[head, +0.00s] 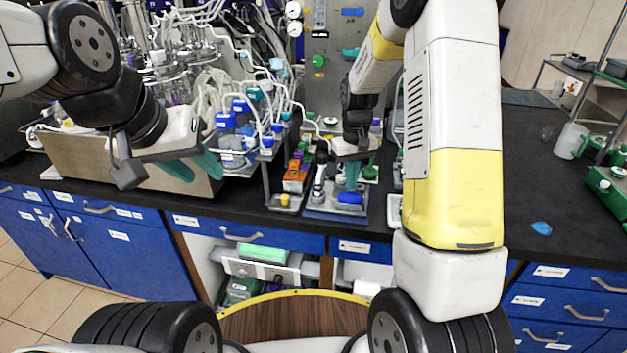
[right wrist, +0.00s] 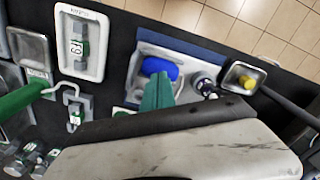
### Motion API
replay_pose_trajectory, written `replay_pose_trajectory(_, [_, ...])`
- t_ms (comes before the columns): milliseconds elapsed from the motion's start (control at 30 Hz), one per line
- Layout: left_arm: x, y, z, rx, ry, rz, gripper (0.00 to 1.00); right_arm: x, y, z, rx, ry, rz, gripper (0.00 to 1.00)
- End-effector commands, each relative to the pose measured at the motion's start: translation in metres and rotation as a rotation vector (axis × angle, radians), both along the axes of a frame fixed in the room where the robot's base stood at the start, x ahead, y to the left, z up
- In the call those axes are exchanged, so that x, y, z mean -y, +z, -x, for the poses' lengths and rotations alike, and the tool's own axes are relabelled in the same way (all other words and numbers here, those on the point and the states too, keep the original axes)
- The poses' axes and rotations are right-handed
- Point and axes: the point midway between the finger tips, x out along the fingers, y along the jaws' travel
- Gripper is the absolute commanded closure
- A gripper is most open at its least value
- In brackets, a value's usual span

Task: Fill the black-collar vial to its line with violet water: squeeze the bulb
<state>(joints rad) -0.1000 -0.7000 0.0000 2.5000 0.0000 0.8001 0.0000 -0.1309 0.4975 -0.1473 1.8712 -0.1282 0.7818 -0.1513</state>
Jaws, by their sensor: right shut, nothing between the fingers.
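A blue bulb (head: 350,198) lies in a small tray (head: 335,215) at the front edge of the black bench. In the right wrist view the bulb (right wrist: 160,68) sits just beyond the tips of my right gripper (right wrist: 158,92). My right gripper (head: 352,176) points down over the tray; its teal fingers are together with nothing between them. I cannot tell whether they touch the bulb. A small dark-topped item (right wrist: 205,86), perhaps the black-collar vial, stands beside the bulb; its fill level cannot be read. My left gripper (head: 194,166) is open and empty in front of the metal cabinet at the left.
A dish with a yellow piece (right wrist: 247,82) is next to the tray. A white labelled holder (right wrist: 81,42) lies on the other side. Bioreactor tubing and blue-capped bottles (head: 228,120) crowd the back left. The bench at the right (head: 530,170) is mostly clear.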

Motion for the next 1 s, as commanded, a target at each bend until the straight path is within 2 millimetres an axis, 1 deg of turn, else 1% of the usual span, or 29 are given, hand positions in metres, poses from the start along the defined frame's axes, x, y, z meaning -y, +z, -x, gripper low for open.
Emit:
replay_pose_trajectory(267, [0.0,0.0,0.0,0.0,0.0,0.0,0.64,0.0,-0.001,0.0,0.0,0.0,0.0,1.0])
replay_pose_trajectory(667, [0.0,0.0,0.0,0.0,0.0,0.0,0.64,0.0,-0.016,0.0,-0.001,0.0,0.0,1.0])
replay_pose_trajectory(1000, [0.0,0.0,0.0,0.0,0.0,0.0,0.64,0.0,-0.017,0.0,0.0,0.0,0.0,1.0])
